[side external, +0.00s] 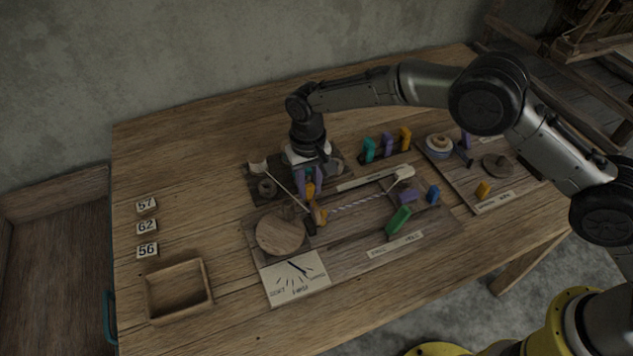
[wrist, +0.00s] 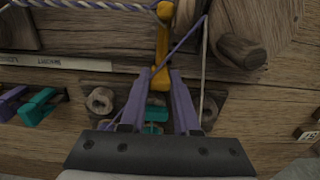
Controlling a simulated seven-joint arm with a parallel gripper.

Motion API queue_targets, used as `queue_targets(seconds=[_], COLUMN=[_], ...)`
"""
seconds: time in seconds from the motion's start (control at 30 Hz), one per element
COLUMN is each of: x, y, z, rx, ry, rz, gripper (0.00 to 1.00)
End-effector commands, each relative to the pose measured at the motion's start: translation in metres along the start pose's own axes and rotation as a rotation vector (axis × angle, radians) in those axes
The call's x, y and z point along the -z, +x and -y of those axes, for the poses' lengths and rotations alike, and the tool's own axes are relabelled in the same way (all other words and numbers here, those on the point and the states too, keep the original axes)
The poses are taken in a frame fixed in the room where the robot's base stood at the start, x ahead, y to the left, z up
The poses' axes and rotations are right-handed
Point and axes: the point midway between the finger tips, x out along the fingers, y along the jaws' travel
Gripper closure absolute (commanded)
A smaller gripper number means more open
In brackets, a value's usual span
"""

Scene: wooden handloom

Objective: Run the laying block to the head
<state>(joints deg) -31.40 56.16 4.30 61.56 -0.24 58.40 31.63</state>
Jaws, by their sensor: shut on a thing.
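My gripper (side external: 309,186) has purple fingers and is shut on a yellow-orange handle, which I take to be the laying block (side external: 319,214). In the wrist view the handle (wrist: 162,45) runs up from between the fingertips (wrist: 162,78) to a rounded end. A striped purple-and-white twisted rope (side external: 355,205) meets that end; it also shows at the top of the wrist view (wrist: 100,4). A loose purple strand and a white strand pass near the fingers. Whether the block's far side touches the board is hidden.
A round wooden disc (side external: 282,232) and a dial card (side external: 295,277) with a black needle lie at the near left. A green block (side external: 398,220) and purple block (side external: 406,196) stand to the right. Coloured pegs (side external: 387,145) stand behind. An empty tray (side external: 150,301) sits at left.

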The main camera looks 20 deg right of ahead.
Motion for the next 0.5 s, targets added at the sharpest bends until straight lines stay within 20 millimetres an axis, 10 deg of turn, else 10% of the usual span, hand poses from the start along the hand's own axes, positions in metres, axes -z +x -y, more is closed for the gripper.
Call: queue_targets(seconds=[0.13, 0.17, 0.3, 0.5], x=[0.0007, 0.0007, 0.0008, 0.0004], y=[-0.0021, -0.0022, -0.0021, -0.0012], z=[0.0070, 0.0073, 0.0066, 0.0047], rx=[0.014, 0.015, 0.014, 0.010], ry=[-0.004, -0.004, -0.003, -0.003], rz=[-0.011, -0.011, -0.011, -0.007], gripper=[1.00, 0.67, 0.41, 0.40])
